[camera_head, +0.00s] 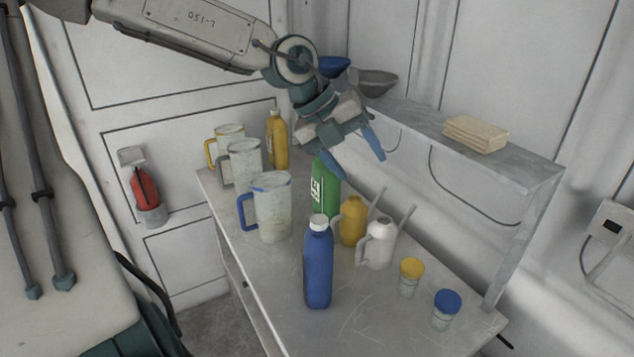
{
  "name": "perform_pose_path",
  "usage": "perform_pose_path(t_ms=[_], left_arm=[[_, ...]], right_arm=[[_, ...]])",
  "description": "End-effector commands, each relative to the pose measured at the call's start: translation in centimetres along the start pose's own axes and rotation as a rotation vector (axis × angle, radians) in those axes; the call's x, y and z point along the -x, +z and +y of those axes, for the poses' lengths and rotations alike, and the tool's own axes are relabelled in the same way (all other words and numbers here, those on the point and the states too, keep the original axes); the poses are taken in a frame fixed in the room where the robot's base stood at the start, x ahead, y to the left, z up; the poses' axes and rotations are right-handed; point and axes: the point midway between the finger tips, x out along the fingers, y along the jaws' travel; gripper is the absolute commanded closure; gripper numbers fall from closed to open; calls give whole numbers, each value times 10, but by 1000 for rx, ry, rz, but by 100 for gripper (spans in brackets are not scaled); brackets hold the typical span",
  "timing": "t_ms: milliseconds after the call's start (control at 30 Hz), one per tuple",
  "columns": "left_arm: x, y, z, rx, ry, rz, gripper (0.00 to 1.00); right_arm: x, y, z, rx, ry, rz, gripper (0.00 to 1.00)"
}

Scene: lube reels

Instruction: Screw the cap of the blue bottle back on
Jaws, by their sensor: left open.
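The blue bottle (318,270) stands upright near the front of the grey workbench (275,268). A white cap (318,221) sits on top of its neck; I cannot tell how tightly it is screwed. My left gripper (355,163) comes in from the upper left, with its blue fingers spread and pointing down. Nothing shows between the fingers. It is above and behind the blue bottle, over the green bottle (325,190), and apart from the cap. The green bottle's top is hidden behind the gripper. My right gripper does not show.
Measuring jugs (273,206) stand left, with a yellow bottle (277,140) behind. A yellow can (353,221) and white can (377,245) with spouts stand right of the blue bottle, near two small jars (410,278). A raised shelf (520,164) runs along the back.

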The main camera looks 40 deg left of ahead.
Motion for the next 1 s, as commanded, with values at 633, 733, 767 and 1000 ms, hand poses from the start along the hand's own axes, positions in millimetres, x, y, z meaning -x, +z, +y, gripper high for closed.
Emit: perform_pose_path(t_ms=[633,733,767,1000], left_arm=[[-8,-4,83,-194,568,16,39],[-22,-4,92,-194,567,18,39],[-28,-4,95,-193,567,19,39],[-57,-2,114,-193,567,22,39]], right_arm=[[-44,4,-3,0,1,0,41],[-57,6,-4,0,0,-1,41],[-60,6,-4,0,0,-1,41],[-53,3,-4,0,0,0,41]])
